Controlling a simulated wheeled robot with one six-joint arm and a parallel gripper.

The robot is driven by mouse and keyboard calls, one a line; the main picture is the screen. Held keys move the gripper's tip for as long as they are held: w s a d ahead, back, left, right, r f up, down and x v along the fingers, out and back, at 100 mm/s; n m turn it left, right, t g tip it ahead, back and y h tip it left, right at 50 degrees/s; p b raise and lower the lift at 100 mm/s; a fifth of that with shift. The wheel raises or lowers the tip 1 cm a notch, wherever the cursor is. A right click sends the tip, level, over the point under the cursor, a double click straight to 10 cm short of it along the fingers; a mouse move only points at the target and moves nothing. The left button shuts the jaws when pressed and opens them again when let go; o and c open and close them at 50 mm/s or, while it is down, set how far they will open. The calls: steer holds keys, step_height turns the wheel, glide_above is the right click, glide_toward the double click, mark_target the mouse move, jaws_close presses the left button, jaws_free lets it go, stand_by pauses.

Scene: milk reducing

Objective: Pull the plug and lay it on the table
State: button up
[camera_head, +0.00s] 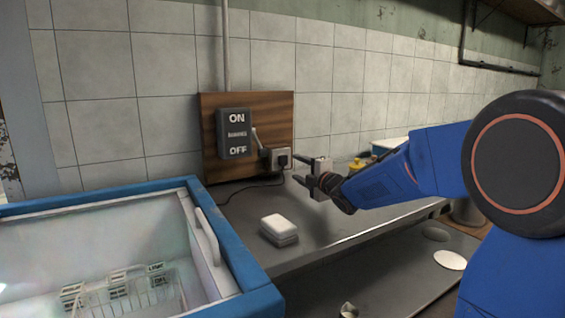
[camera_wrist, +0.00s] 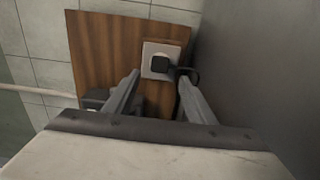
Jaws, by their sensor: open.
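A black plug (camera_head: 283,160) sits in a light wall socket (camera_head: 274,154) on a wooden board. Its dark cord (camera_head: 250,187) hangs down and runs along the grey table (camera_head: 333,230). My gripper (camera_head: 301,170) is open, just right of the plug and apart from it in the head view. In the wrist view the plug (camera_wrist: 160,65) and the socket plate (camera_wrist: 150,50) show beyond and between the open fingers (camera_wrist: 156,82). Nothing is held between the fingers.
A switch box (camera_head: 235,133) marked ON and OFF, with a lever, is on the wooden board (camera_head: 217,180) left of the socket. A white block (camera_head: 279,228) lies on the table. A blue-rimmed open freezer (camera_head: 230,245) stands at the left. Yellow and white items are behind my arm.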

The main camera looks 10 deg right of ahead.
mark_target(284, 163)
steer(key=shift+x, duration=4.4)
steer(key=shift+f, duration=0.5)
steer(key=shift+r, duration=0.1)
steer(key=c, duration=1.3)
steer(key=o, duration=1.6)
steer(key=shift+w, duration=0.1)
